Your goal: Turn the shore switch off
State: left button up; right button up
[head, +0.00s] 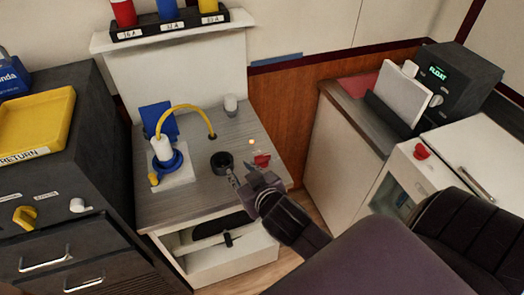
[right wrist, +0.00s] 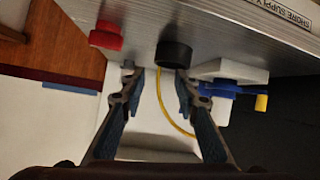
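The small counter has a front-edge label reading SHORE SUPPLY (right wrist: 285,12) in the right wrist view. On its top are a red knob (head: 262,160) and a short black round piece (head: 222,161); they also show in the right wrist view as the red knob (right wrist: 106,35) and the black cylinder (right wrist: 174,54). I cannot tell which one is the shore switch. My right gripper (head: 242,177) is open and empty near both; its fingertips (right wrist: 155,71) show apart in the right wrist view, one close to the black piece. My left gripper is not in view.
A blue and white plug (head: 163,150) with a yellow cable (head: 190,107) stands left of the black piece. A yellow RETURN tray (head: 35,122) is at left. A white cabinet with another red knob (head: 421,151) and a dark FLOAT unit (head: 455,80) are at right.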

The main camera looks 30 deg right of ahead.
jog(key=w+a+r+n+t+y, duration=0.3)
jog(key=w+a+r+t+y, duration=0.15)
jog(key=r, duration=0.55)
jog(key=w+a+r+n+t+y, duration=0.25)
jog(key=w+a+r, duration=0.25)
jog(key=r, duration=0.5)
jog(key=s+a+r+n+g+y, duration=0.2)
jog(key=s+a+n+g+y, duration=0.2)
jog(key=a+n+g+y, duration=0.7)
jog(key=m+g+h, duration=0.1)
jog(key=g+h, duration=0.7)
jog(key=h, duration=0.8)
send_over(262, 156)
notch_tip(262, 156, down, 18)
jog(key=shift+r, duration=0.1)
jog(key=shift+d+f+m, duration=0.15)
jog(key=shift+f+m, duration=0.1)
jog(key=shift+f, duration=0.05)
notch_tip(262, 156, down, 7)
jog(key=shift+f+p, duration=0.1)
jog(key=shift+p, duration=0.95)
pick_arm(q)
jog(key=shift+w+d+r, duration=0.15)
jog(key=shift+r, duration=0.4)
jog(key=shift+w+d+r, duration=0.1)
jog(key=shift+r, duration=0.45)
